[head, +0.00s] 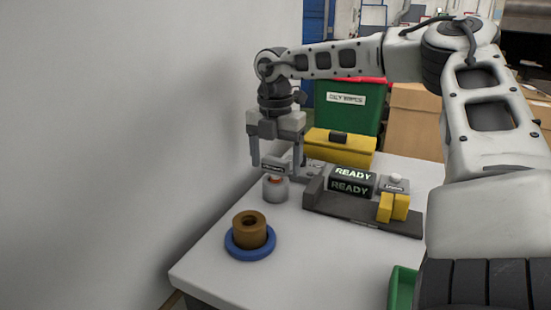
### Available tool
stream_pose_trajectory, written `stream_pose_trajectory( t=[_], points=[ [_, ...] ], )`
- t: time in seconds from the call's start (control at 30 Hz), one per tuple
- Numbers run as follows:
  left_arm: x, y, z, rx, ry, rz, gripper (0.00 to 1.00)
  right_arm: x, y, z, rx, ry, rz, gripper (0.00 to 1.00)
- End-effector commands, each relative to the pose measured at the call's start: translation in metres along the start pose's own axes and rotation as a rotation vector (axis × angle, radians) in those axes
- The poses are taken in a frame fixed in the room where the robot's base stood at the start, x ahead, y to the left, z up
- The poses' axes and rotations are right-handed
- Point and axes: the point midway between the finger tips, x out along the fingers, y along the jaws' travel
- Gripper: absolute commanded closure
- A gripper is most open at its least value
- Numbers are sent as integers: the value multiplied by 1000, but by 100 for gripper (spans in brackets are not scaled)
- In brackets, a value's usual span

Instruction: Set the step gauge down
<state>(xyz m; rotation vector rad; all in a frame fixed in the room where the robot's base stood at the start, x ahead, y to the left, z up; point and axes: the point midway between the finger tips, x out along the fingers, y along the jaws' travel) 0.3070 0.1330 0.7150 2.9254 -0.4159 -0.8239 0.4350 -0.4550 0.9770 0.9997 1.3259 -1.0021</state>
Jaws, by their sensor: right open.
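My right gripper (276,164) points down over the far left part of the table, its two fingers apart. A small grey labelled piece (274,162) shows between and behind the fingers; I cannot tell whether it touches them or whether it is the step gauge. Just below the fingers a short grey cylinder with an orange top (275,189) stands on the table. To the right is a dark fixture (350,211) with a grey stepped block at its left end, a READY display (351,182) and yellow blocks (393,207). My left gripper is out of view.
A brown ring-shaped part (249,230) stands on a blue ring (250,246) at the front left of the white table (320,265). A yellow case (340,148) and a green bin (345,118) are behind. A wall rises on the left. The front middle is clear.

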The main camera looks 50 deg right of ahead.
Motion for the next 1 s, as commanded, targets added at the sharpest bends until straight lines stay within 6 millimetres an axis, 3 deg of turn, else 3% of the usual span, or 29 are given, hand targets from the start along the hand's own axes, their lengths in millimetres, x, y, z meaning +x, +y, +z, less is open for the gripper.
stream_pose_trajectory(
  t=[0.17,0.6,0.8,1.0],
  points=[
    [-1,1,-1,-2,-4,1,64,-15,1,0,1,-3,2,24],
    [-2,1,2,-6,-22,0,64,-104,0,0,0,-3,1,24],
    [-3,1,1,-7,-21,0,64,-121,0,0,-1,0,-2,24],
    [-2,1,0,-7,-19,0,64,-123,0,0,-1,1,-2,24]
  ],
)
